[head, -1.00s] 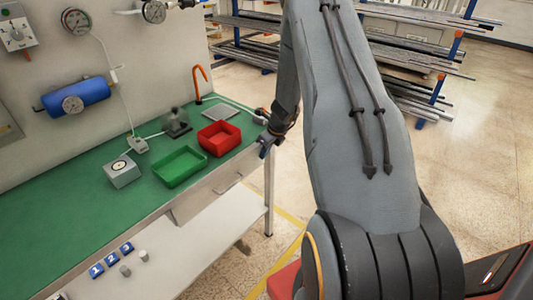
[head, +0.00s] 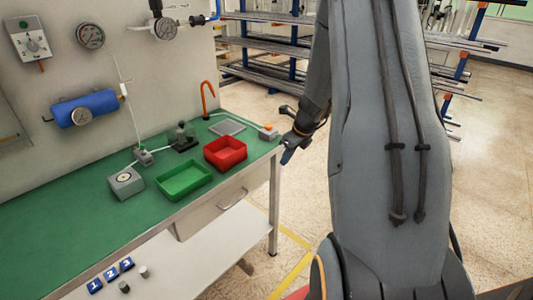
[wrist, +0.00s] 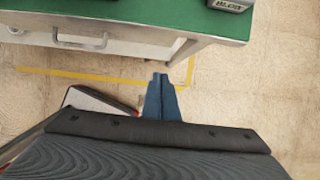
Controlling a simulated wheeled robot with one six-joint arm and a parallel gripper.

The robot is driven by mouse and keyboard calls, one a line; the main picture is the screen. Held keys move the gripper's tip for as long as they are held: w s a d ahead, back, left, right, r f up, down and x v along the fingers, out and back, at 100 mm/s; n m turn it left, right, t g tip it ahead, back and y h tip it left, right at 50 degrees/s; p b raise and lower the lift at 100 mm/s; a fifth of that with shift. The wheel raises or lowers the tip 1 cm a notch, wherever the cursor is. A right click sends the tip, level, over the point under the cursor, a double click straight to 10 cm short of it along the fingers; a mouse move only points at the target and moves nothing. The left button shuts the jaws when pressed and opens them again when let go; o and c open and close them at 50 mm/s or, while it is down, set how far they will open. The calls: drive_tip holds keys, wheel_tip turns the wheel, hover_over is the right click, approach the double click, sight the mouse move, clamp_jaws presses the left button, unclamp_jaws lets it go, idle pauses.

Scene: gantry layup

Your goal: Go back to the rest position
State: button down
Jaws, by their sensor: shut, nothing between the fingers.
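My gripper (head: 287,156) hangs off the right end of the green-topped bench, just beyond its corner in the head view. In the wrist view its blue fingers (wrist: 160,78) are together with nothing between them, pointing over the tiled floor in front of the bench edge. My arm fills the right side of the head view.
The green bench top (head: 60,222) carries a green bin (head: 185,190), a red bin (head: 226,164), a grey gauge box (head: 126,184) and an orange-topped box (head: 268,133) near the corner. Racks of metal bars (head: 275,72) stand behind. Floor right of the bench is open.

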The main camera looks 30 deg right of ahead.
drive_tip(key=s+a+r+n+g, duration=0.1)
drive_tip(key=s+a+r+n, duration=0.2)
drive_tip(key=a+n, duration=0.4)
drive_tip(key=s+a+r+n+g, duration=0.1)
drive_tip(key=s+a+r+n, duration=0.25)
drive_tip(key=a+n, duration=0.35)
drive_tip(key=s+a+r+n, duration=0.2)
drive_tip(key=s+a+n, duration=0.4)
drive_tip(key=n, duration=0.3)
drive_tip(key=s+a+r+n+h, duration=0.1)
drive_tip(key=s+a+r+n, duration=0.1)
drive_tip(key=s+a+n, duration=0.3)
drive_tip(key=s+n, duration=0.3)
drive_tip(key=n, duration=0.1)
drive_tip(key=shift+s+a+r+g, duration=0.25)
drive_tip(key=shift+a+g, duration=0.1)
drive_tip(key=shift+g, duration=0.05)
